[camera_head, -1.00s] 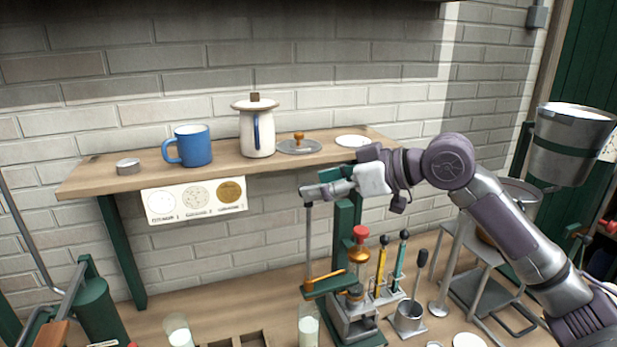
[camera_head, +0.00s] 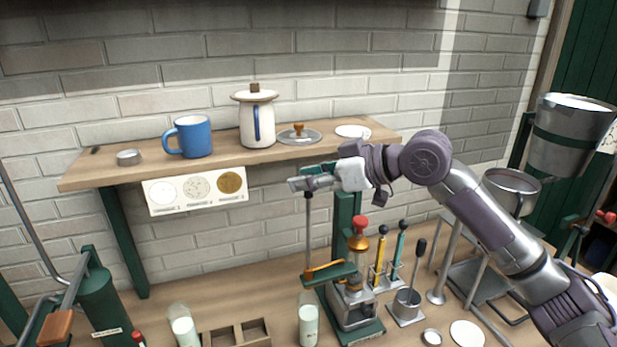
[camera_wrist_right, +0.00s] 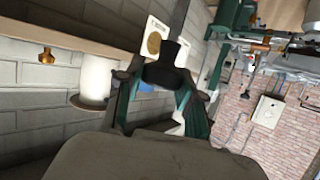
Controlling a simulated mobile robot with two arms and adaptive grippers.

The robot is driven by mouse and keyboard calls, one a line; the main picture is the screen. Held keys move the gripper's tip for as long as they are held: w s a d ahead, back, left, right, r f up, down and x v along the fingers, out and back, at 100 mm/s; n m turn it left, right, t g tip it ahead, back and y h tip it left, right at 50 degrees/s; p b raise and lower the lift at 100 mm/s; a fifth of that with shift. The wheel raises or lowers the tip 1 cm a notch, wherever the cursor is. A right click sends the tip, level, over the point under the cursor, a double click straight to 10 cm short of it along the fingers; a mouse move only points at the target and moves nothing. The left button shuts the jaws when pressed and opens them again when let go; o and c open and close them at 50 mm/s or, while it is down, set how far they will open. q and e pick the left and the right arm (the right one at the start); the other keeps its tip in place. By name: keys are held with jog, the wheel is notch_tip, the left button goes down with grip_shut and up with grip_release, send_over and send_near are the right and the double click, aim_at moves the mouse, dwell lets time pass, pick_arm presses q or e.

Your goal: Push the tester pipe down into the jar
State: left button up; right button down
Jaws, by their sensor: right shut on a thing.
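The tester pipe (camera_head: 308,228) is a thin grey upright rod with a dark top. Its lower part reaches a green bracket with an orange lever (camera_head: 325,268), and its lower end cannot be made out there. The jar (camera_head: 308,325), clear glass with white contents, stands below the bracket. My right gripper (camera_head: 301,184) is at the pipe's top. In the right wrist view its fingers (camera_wrist_right: 163,82) close around the dark top (camera_wrist_right: 166,66), and the rod (camera_wrist_right: 180,18) runs away from it. My left gripper is not in view.
A wooden shelf (camera_head: 100,174) with a blue mug (camera_head: 193,137) and a white pot (camera_head: 257,125) is behind. A red-topped burner stand (camera_head: 359,225), tool holder and metal cup (camera_head: 406,303) stand right of the jar. Another glass (camera_head: 183,328) and a wooden rack (camera_head: 240,333) are left.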

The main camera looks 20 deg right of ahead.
jog(key=b, duration=0.7)
send_over(309, 278)
jog(key=f, duration=1.5)
jog(key=shift+w+f, duration=0.25)
jog(key=shift+f, duration=0.75)
jog(key=c, duration=0.7)
grip_release()
jog(key=shift+d+r, duration=0.1)
jog(key=v, duration=1.1)
jog(key=shift+s+d, duration=0.25)
jog(key=shift+s, duration=0.1)
